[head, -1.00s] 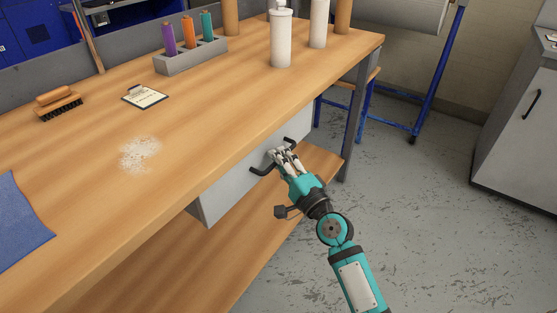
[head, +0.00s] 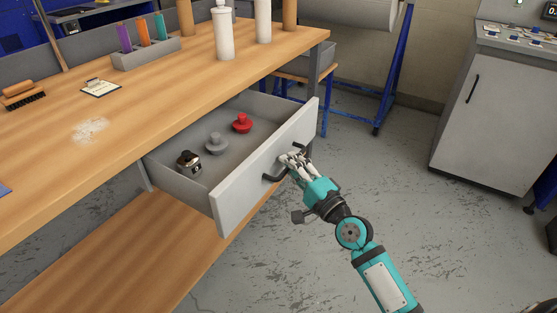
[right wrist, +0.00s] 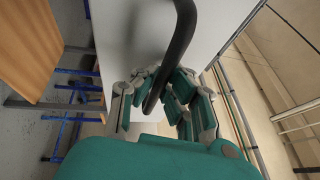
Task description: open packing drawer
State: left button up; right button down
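The packing drawer (head: 262,180) is a grey drawer under the wooden table, and it stands pulled out with its inside showing. A dark bar handle (head: 272,178) is on its front panel. My right gripper (head: 293,160) is at the handle. In the right wrist view the black handle (right wrist: 180,50) runs between the fingers of the right gripper (right wrist: 160,100), which are closed around it. Inside the drawer are a red knobbed piece (head: 242,123), a grey knobbed piece (head: 216,143) and a small dark and silver object (head: 189,163). My left gripper is not in view.
A lower shelf (head: 130,240) lies below. A grey cabinet (head: 490,110) stands at right. Floor between is clear.

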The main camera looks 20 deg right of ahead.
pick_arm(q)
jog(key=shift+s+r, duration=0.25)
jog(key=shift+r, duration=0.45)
pick_arm(e)
jog(key=shift+s+d+f, duration=0.1)
jog(key=shift+s+d, duration=0.3)
jog(key=shift+s, duration=0.15)
jog(key=shift+s+d+f, duration=0.1)
jog(key=shift+s+d, duration=0.25)
jog(key=shift+s, duration=0.2)
jog(key=c, duration=1.4)
grip_release()
jog(key=shift+r, duration=0.1)
jog(key=v, duration=1.2)
